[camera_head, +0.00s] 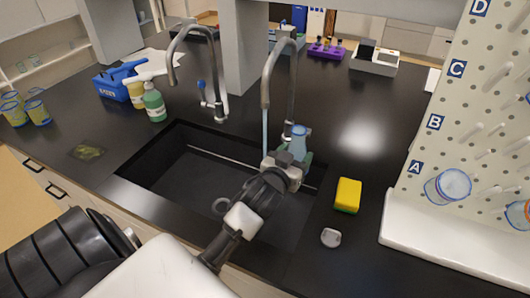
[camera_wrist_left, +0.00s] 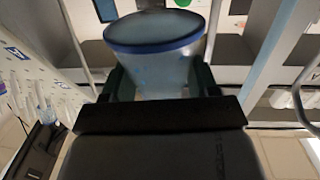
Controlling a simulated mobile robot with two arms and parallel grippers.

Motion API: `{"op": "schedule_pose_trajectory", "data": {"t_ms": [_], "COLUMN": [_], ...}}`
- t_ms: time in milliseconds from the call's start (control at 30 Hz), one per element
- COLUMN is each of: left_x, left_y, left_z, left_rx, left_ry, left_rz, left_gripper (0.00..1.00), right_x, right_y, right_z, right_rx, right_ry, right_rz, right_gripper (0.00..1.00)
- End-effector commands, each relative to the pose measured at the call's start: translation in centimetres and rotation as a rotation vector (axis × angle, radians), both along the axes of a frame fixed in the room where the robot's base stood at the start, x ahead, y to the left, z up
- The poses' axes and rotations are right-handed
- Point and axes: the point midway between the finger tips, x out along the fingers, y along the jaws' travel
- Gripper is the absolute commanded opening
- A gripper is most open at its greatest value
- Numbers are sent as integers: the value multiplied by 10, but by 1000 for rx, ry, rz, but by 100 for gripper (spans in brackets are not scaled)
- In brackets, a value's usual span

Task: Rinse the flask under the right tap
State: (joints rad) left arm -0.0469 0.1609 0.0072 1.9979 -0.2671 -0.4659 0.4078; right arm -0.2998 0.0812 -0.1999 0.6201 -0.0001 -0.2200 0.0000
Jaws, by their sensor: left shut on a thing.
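My left gripper (camera_head: 297,158) is shut on a light blue flask (camera_head: 299,141) and holds it above the right part of the sink. In the left wrist view, the flask (camera_wrist_left: 156,65) sits between the two fingers (camera_wrist_left: 160,82), with its dark blue rim facing up. The right tap (camera_head: 267,82) arches over the sink. A light blue stream of water (camera_head: 265,132) falls from its spout. In the head view the stream passes just left of the flask, apart from its mouth; its lower end is hidden behind the gripper. My right gripper is not in view.
The black sink (camera_head: 190,175) lies under both taps; the left tap (camera_head: 190,70) shows no water. A yellow sponge (camera_head: 347,194) lies right of the sink. A pegboard (camera_head: 455,130) stands at the right. A green soap bottle (camera_head: 154,103) stands behind the sink's left end.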

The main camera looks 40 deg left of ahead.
Motion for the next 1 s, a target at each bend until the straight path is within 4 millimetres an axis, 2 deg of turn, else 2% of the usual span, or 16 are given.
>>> {"op": "schedule_pose_trajectory", "data": {"t_ms": [500, 1000], "left_x": [8, 9], "left_y": [-34, -37], "left_z": [17, 18], "left_rx": [-1, 0], "left_ry": [-3, -3], "left_rz": [0, 0], "left_gripper": [37, 37], "right_x": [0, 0], "right_y": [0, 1], "right_z": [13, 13], "right_rx": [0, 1], "right_ry": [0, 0], "right_rz": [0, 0], "right_gripper": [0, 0]}}
